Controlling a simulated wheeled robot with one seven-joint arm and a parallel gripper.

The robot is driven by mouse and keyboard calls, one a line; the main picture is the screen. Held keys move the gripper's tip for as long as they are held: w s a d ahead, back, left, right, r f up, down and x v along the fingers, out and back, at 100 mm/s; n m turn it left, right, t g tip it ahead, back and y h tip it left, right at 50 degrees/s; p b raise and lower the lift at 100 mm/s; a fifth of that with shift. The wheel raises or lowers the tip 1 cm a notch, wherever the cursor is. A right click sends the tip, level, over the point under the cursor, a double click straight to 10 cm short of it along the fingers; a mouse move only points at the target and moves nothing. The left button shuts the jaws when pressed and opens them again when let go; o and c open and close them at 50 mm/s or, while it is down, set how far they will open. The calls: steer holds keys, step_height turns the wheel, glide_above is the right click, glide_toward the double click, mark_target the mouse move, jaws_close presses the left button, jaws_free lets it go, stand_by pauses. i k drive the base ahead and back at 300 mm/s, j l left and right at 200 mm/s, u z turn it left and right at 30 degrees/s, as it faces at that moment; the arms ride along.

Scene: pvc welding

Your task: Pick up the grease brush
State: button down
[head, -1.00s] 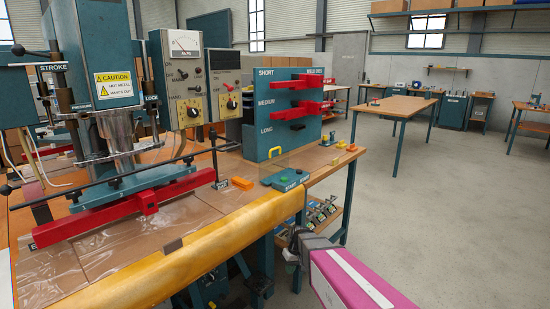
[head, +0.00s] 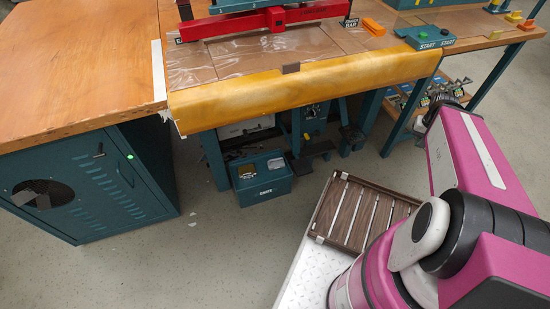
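I cannot make out a grease brush in the head view. My gripper (head: 436,100) is at the far end of my pink arm, in front of the lower shelf at the right side of the welding bench. My arm hides much of it, and its fingers are too small and dark to show whether they are open or shut. Nothing can be clearly seen in it.
The welding bench has a rounded yellow front edge (head: 300,85) and a red clamp bar (head: 262,22). A wooden-topped cabinet (head: 80,60) stands at left. A teal box (head: 262,178) and pedals (head: 318,149) are underneath. A slatted wooden platform (head: 362,214) lies beside my arm. Floor at left-centre is clear.

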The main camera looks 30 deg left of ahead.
mark_target(278, 163)
steer(key=u, duration=1.8)
steer(key=k+j, duration=0.6)
steer(key=z, duration=0.3)
steer(key=i+j+z, duration=0.15)
steer(key=j, duration=0.15)
steer(key=i+j+z, duration=0.15)
steer(key=j, duration=0.15)
steer(key=i+j+z, duration=0.15)
steer(key=j, duration=0.15)
steer(key=i+j+z, duration=0.15)
steer(key=j, duration=0.2)
steer(key=k, duration=0.05)
